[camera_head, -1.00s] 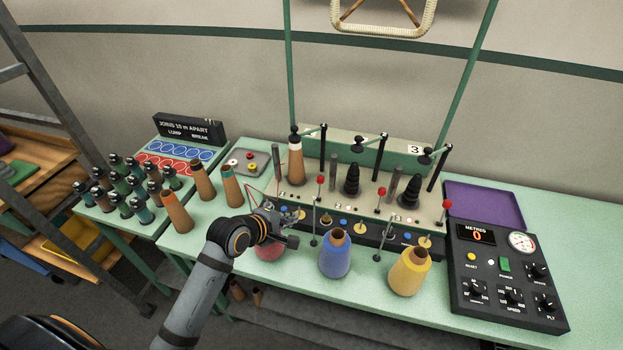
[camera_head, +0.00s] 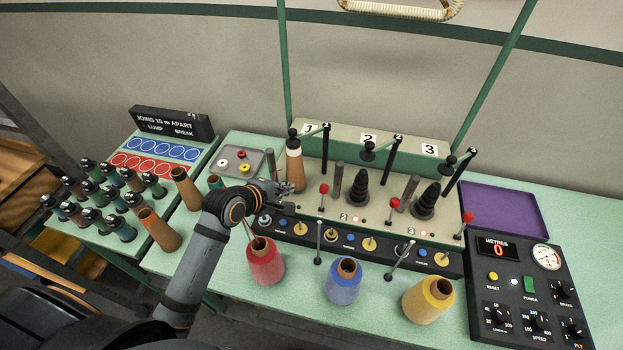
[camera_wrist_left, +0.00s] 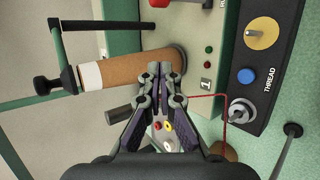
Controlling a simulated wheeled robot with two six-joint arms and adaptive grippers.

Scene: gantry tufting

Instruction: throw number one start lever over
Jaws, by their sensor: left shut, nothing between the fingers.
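The number one start lever (camera_head: 323,188) is a thin stem with a red ball, standing at the first station just right of the brown, white-banded cone (camera_head: 294,172). In the left wrist view a red piece (camera_wrist_left: 159,3) shows at the top edge, probably the lever's ball. My left gripper (camera_head: 287,189) is shut and empty, low in front of that cone and left of the lever, apart from it. In the left wrist view its fingertips (camera_wrist_left: 158,72) meet beside the cone's base (camera_wrist_left: 125,60). My right gripper is not in view.
Red (camera_head: 265,262), blue (camera_head: 343,282) and yellow (camera_head: 428,300) cones stand along the front. Two more red-balled levers (camera_head: 393,204) (camera_head: 467,218) stand to the right. A red thread (camera_wrist_left: 212,96) runs near the gripper. The control box (camera_head: 515,300) is at right.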

